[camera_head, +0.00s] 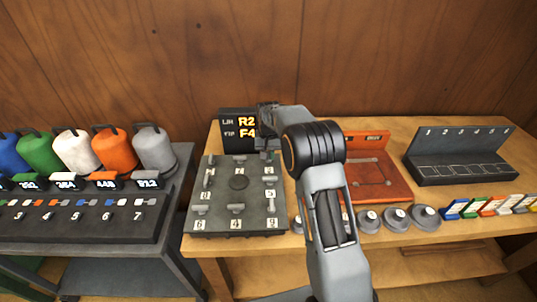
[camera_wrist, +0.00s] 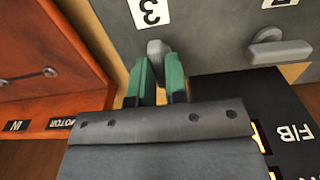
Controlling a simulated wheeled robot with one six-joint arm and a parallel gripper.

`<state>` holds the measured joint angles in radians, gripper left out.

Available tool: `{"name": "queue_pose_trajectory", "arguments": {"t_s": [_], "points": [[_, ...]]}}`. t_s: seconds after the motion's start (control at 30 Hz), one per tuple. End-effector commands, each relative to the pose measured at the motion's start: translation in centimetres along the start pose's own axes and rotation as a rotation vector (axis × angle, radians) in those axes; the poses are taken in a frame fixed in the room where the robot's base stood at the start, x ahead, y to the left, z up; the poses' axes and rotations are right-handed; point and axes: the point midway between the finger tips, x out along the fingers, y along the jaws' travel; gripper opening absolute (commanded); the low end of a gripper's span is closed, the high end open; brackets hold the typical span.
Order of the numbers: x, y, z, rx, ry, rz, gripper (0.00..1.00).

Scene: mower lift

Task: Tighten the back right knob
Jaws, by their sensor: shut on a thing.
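The grey panel (camera_head: 221,222) lies on the wooden table and carries several grey knobs with numbered white labels. The back right knob (camera_wrist: 157,49) is a grey upright bar beside the label 3 in the wrist view. My gripper (camera_wrist: 157,73) has its green fingers shut around this knob from either side. In the head view my gripper (camera_head: 268,154) is over the panel's back right corner, and the arm hides much of the knob there. Another back knob (camera_wrist: 280,52) shows by the label 2, apart from the fingers.
A black display (camera_head: 228,132) with orange digits stands just behind the panel. An orange tray (camera_head: 397,186) is close at the right, with round grey weights (camera_head: 396,218) in front. A dark rack (camera_head: 455,165) stands farther right. Coloured canisters (camera_head: 115,152) stand at the left.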

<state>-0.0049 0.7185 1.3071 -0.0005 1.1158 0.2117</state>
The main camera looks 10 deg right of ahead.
Motion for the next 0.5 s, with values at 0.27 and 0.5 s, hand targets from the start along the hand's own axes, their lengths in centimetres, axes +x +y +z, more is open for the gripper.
{"name": "queue_pose_trajectory", "arguments": {"t_s": [0.27, 0.5], "points": [[0.02, -0.06, 0.06, 0.007, -0.002, -0.001, 0.00], [0.02, -0.06, 0.05, 0.007, -0.002, -0.001, 0.24]]}}
